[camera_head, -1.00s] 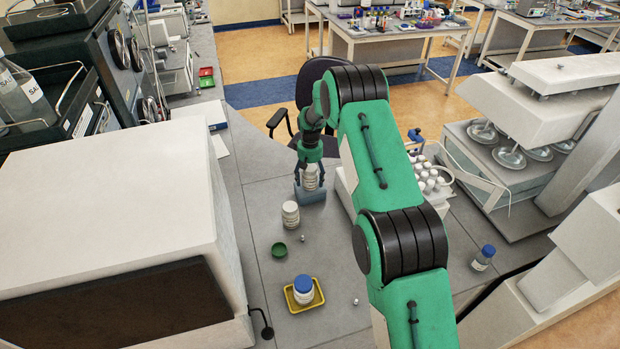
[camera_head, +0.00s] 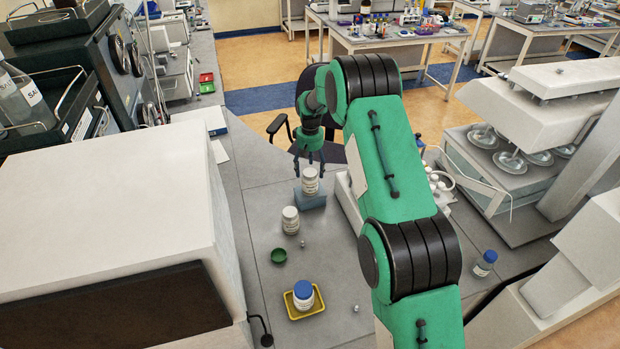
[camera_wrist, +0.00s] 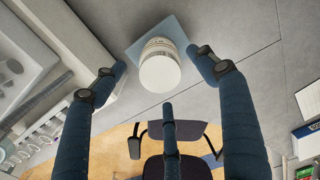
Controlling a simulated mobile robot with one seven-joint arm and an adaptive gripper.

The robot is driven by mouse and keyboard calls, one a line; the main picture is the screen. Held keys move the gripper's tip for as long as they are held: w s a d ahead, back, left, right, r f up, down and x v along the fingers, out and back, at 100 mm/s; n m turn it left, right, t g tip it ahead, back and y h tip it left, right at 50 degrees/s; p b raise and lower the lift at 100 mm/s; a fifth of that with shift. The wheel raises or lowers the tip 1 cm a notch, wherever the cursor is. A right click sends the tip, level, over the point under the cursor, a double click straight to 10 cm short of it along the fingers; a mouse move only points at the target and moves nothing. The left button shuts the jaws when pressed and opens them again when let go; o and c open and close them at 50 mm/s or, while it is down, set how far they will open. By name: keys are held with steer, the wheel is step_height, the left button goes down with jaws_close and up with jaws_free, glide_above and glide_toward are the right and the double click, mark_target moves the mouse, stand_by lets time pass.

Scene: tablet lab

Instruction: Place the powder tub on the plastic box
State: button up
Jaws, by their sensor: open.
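A white labelled tub (camera_head: 310,183), taken as the powder tub, stands upright on the blue plastic box (camera_head: 311,201) on the grey bench. In the wrist view the tub's white lid (camera_wrist: 160,74) faces the camera, and a corner of the box (camera_wrist: 178,32) shows behind it. My gripper (camera_head: 310,160) is open just above the tub, with fingers pointing down. In the wrist view the spread fingers of my gripper (camera_wrist: 160,62) show clear gaps to the tub.
A similar white tub (camera_head: 290,220), a green cap (camera_head: 279,256) and a yellow tray (camera_head: 291,311) holding a blue-lidded jar (camera_head: 303,293) stand nearer. A blue-capped bottle (camera_head: 484,263) is at right. A dark chair (camera_head: 330,125) is beyond the bench edge.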

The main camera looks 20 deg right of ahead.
steer(key=shift+r, duration=2.05)
steer(key=shift+r, duration=0.3)
steer(key=s+a+r+t, duration=0.1)
steer(key=s+a+r, duration=0.1)
steer(key=s+r, duration=1.05)
steer(key=s+a+r+t, duration=0.25)
steer(key=s+r, duration=0.75)
steer(key=r, duration=0.6)
steer(key=s+a+r+m, duration=0.1)
steer(key=s+r, duration=0.2)
steer(key=s, duration=0.6)
steer(key=s+a+r, duration=0.1)
steer(key=s+r, duration=0.3)
steer(key=s, duration=0.5)
steer(key=s+a+f+t, duration=0.1)
steer(key=s+f+t, duration=0.1)
steer(key=s, duration=1.4)
steer(key=shift+a+f+m, duration=0.25)
steer(key=shift+f+m, duration=0.15)
steer(key=shift+f, duration=0.3)
